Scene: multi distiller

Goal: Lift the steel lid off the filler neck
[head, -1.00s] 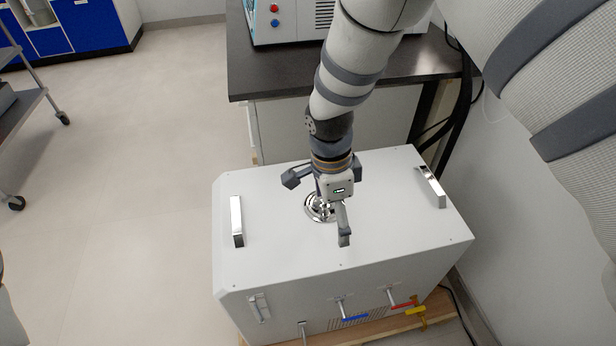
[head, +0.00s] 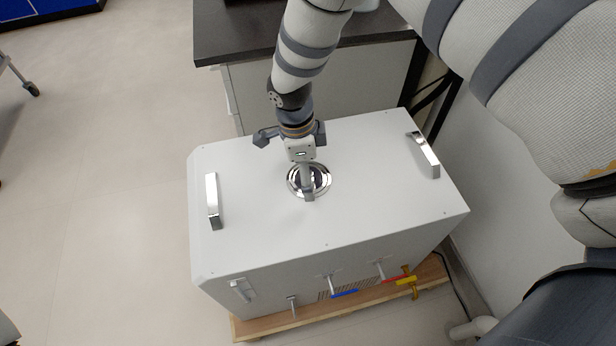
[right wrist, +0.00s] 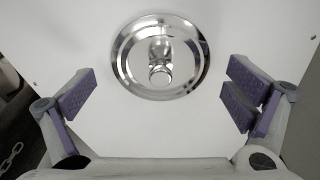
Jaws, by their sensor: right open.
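The steel lid (head: 323,181) is a shiny round disc on top of the white distiller box (head: 250,215). In the right wrist view the lid (right wrist: 127,62) shows stepped rings and a small raised knob (right wrist: 160,74) in the middle. The filler neck is hidden beneath it. My right gripper (head: 290,166) is over the lid, and one finger covers part of it in the head view. In the right wrist view the gripper (right wrist: 165,97) is open and empty, its purple-padded fingers apart on both sides, not touching the lid. My left gripper is not in view.
Two chrome handles, left (head: 212,200) and right (head: 424,155), stand on the box top. Valves with blue (head: 344,294) and yellow (head: 408,281) levers stick out in front. A dark counter (head: 230,35) is behind and a wall at right.

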